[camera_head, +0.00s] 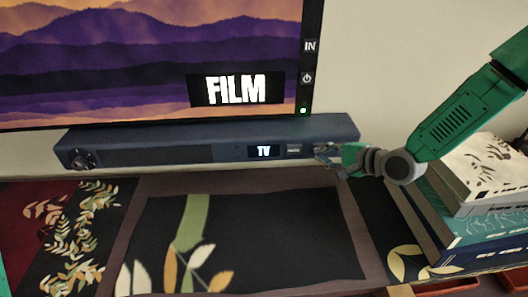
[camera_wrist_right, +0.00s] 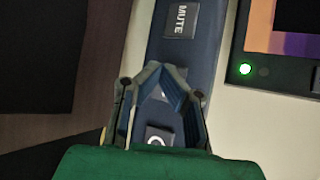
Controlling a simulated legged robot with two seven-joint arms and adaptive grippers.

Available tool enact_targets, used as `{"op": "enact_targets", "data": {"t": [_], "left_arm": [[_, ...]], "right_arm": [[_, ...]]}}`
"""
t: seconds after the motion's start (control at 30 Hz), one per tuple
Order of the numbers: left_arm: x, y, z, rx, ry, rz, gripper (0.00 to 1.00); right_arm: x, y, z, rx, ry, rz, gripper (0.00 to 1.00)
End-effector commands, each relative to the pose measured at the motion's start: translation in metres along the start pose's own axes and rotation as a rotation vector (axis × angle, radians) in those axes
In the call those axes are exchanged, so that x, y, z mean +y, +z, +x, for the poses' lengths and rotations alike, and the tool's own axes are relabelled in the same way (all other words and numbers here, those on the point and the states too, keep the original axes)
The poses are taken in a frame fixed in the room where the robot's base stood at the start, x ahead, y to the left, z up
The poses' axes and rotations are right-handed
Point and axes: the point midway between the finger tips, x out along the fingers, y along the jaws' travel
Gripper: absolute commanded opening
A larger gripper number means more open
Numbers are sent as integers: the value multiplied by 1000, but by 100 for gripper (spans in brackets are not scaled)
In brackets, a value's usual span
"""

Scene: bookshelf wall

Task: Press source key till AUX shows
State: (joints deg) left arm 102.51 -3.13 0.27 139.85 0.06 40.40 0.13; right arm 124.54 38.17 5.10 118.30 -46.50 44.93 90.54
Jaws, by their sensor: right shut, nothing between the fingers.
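Right of the display is a key (camera_head: 294,149); the right wrist view shows a key marked MUTE (camera_wrist_right: 181,20) on the bar. My right gripper (camera_head: 326,153) is at the bar's right front, shut and empty. In the right wrist view its fingertips (camera_wrist_right: 163,72) lie over the bar, beyond the MUTE key towards the bar's end. A key with a white curved symbol (camera_wrist_right: 160,138) shows between the fingers. Whether the fingertips touch a key cannot be told. My left gripper is not in view.
The screen (camera_head: 130,60) above shows "FILM", with IN and power marks on its right edge and a green light. A round knob (camera_head: 82,158) sits at the bar's left end. Stacked books (camera_head: 470,215) stand at the right, below my right arm. A patterned cloth lies in front.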

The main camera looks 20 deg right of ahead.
Motion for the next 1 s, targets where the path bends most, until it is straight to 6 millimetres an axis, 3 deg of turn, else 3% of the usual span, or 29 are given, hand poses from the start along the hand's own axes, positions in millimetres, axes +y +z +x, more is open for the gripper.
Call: {"op": "enact_targets", "data": {"t": [1.0], "left_arm": [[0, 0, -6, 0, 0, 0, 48]], "right_arm": [[5, 5, -7, 1, 0, 0, 0]]}}
